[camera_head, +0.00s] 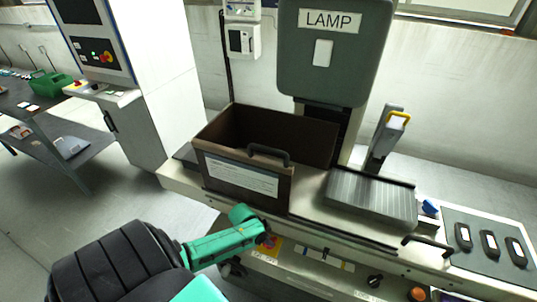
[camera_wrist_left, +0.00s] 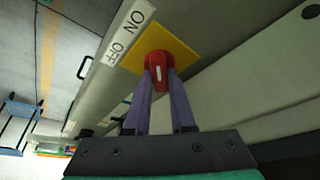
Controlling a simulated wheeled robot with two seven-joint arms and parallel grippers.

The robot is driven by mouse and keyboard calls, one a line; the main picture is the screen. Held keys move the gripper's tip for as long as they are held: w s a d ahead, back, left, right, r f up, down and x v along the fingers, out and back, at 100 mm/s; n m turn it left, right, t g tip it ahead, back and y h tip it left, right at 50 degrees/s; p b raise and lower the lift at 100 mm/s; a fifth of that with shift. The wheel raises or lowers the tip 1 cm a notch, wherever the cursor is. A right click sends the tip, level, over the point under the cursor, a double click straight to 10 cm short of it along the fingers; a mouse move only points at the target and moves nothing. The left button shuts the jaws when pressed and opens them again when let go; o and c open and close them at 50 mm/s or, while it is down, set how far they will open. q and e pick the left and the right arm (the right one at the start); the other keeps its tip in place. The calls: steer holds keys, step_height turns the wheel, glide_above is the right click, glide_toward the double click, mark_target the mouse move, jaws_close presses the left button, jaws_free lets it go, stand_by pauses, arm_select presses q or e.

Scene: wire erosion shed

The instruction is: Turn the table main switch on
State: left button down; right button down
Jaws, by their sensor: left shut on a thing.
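The table main switch is a red rotary knob (camera_wrist_left: 158,62) with a white line, set on a yellow plate (camera_wrist_left: 182,52). A white label strip (camera_wrist_left: 126,33) beside it reads ON and OFF. In the wrist view the two purple fingers of my left gripper (camera_wrist_left: 160,80) are shut on the knob, one on each side. The white line runs roughly along the fingers; I cannot tell for sure which label it matches. In the head view my green left gripper (camera_head: 264,238) reaches the machine's front panel, where the yellow plate (camera_head: 272,249) shows partly behind it. My right gripper is not seen.
An open brown box (camera_head: 240,184) with a label and handle stands on the machine bed above the switch. A grey ribbed block (camera_head: 371,196) lies to its right. The front panel also has a black knob (camera_head: 375,280) and an orange button (camera_head: 417,293). Floor at left is clear.

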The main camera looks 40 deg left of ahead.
arm_select(q)
steer(key=shift+w+r, duration=0.1)
steer(key=c, duration=0.8)
jaws_free()
steer(key=shift+o, duration=0.2)
steer(key=shift+s+a+r, duration=0.1)
steer(key=shift+s+r, duration=0.1)
steer(key=v, duration=1.4)
steer(key=shift+w, duration=0.1)
